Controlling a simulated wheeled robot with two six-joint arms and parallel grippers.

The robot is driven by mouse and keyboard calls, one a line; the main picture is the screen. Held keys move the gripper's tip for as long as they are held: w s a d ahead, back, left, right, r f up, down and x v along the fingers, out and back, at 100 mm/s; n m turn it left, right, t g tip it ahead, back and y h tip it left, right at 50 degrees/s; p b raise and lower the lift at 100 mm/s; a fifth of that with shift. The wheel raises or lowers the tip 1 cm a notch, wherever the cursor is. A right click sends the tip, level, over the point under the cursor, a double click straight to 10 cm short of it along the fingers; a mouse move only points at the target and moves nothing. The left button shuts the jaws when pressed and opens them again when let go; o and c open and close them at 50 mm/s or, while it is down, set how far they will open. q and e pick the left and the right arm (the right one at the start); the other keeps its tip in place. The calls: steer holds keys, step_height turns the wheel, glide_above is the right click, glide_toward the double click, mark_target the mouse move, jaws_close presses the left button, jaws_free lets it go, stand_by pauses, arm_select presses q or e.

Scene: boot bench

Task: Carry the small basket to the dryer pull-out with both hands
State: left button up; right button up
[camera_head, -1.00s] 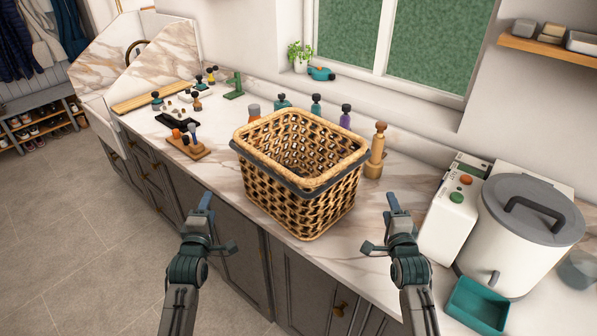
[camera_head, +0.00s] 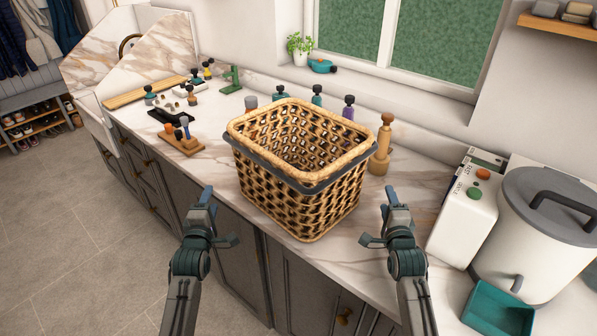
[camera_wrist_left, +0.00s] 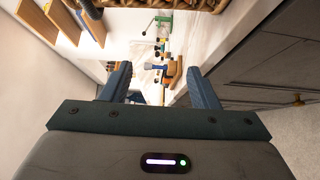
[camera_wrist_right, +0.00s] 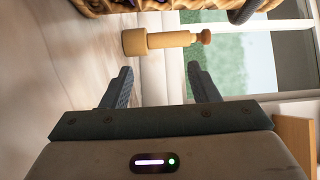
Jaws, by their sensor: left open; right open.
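A woven wicker basket (camera_head: 300,200) with a dark grey band or handle below its rim stands upright on the marble counter near its front edge. It looks empty. My left gripper (camera_head: 218,215) is open and empty, in front of the basket's left side and apart from it. My right gripper (camera_head: 380,217) is open and empty, to the right of the basket and apart from it. The basket's edge shows at the top of the left wrist view (camera_wrist_left: 190,8) and of the right wrist view (camera_wrist_right: 180,5). I cannot make out a dryer pull-out.
A wooden bottle-shaped object (camera_head: 380,150) stands close to the basket's right. A white box (camera_head: 462,215), a lidded white pot (camera_head: 540,235) and a teal tray (camera_head: 497,310) are at the right. Several bottles stand behind the basket. A wooden stand (camera_head: 182,142) is left.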

arm_select(q)
steer(key=w, duration=1.3)
steer(key=shift+f, duration=0.15)
arm_select(e)
steer(key=w, duration=1.3)
steer(key=shift+f, duration=0.1)
arm_select(q)
steer(key=shift+w+d+f, duration=0.1)
steer(key=shift+w+d, duration=0.05)
steer(key=shift+d, duration=0.15)
arm_select(e)
steer(key=shift+w+a+f, duration=0.15)
steer(key=shift+a, duration=0.15)
arm_select(q)
steer(key=shift+d, duration=0.25)
arm_select(e)
steer(key=shift+a, duration=0.25)
arm_select(q)
steer(key=shift+s+d+r, duration=0.2)
arm_select(e)
steer(key=shift+s+a+r, duration=0.2)
arm_select(q)
steer(key=shift+w+d+f, duration=0.15)
arm_select(e)
steer(key=shift+w+a+f, duration=0.1)
steer(key=shift+w+f, duration=0.05)
arm_select(q)
steer(key=shift+d, duration=0.3)
arm_select(e)
steer(key=shift+a, duration=0.35)
